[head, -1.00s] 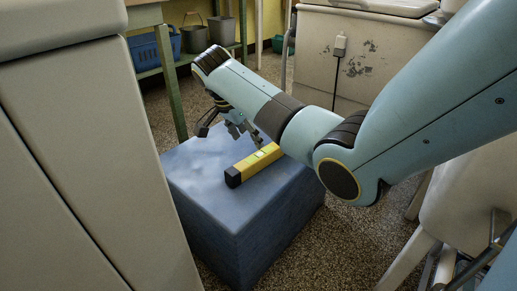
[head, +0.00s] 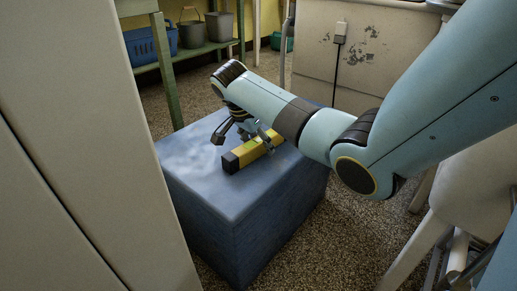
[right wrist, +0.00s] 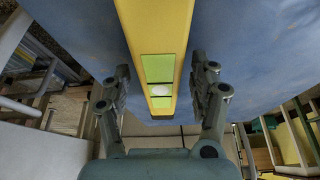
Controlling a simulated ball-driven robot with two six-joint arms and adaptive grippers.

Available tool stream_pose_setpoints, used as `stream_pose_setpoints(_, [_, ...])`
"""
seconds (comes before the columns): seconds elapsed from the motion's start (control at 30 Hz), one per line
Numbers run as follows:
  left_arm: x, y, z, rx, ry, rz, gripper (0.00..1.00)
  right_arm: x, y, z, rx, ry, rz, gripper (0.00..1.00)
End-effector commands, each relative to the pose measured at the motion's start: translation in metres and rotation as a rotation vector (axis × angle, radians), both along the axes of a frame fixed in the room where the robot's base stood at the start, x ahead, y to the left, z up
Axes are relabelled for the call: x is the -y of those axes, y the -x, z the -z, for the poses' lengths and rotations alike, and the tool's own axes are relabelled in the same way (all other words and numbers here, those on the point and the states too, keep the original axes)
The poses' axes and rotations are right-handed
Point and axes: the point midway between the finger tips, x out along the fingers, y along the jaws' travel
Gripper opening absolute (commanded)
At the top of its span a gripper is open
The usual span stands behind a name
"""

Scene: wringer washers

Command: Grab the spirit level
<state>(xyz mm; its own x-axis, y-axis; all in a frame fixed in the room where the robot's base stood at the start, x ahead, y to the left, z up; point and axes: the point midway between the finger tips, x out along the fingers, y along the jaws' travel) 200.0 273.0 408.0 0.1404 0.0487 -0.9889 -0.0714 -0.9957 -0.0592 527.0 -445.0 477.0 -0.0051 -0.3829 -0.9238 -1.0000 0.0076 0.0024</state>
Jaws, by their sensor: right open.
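The yellow spirit level (head: 250,151) with a black end lies on top of the blue block (head: 205,190). In the right wrist view the level (right wrist: 157,30) runs down the middle, with its green vial windows towards the gripper. My right gripper (head: 246,137) is at the level, its fingers open to either side of it. In the right wrist view the right gripper's fingers (right wrist: 160,85) stand apart left and right of the level, with gaps showing. Contact cannot be seen. My left gripper is not in view.
A large pale cabinet-like body (head: 80,110) fills the left side. A green-legged shelf (head: 167,75) with a blue basket (head: 150,42) and grey buckets (head: 219,26) stands behind. A worn pale washer (head: 350,60) stands at the back right. Speckled floor surrounds the block.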

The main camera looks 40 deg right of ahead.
Motion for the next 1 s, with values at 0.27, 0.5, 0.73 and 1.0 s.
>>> stream_pose_setpoints(0.27, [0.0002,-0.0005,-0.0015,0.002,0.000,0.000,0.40,0.0002,-0.0006,-0.0015,0.002,0.000,0.000,0.52])
stream_pose_setpoints(0.5, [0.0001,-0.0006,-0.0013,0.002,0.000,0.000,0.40,-0.0001,-0.0005,-0.0013,0.001,-0.001,0.001,0.21])
stream_pose_setpoints(0.73, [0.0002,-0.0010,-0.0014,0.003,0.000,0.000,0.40,-0.0001,-0.0007,-0.0015,0.002,0.000,0.000,0.00])
stream_pose_setpoints(1.0, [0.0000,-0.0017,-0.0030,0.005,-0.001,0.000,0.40,-0.0001,-0.0007,-0.0036,0.002,0.000,0.000,0.00])
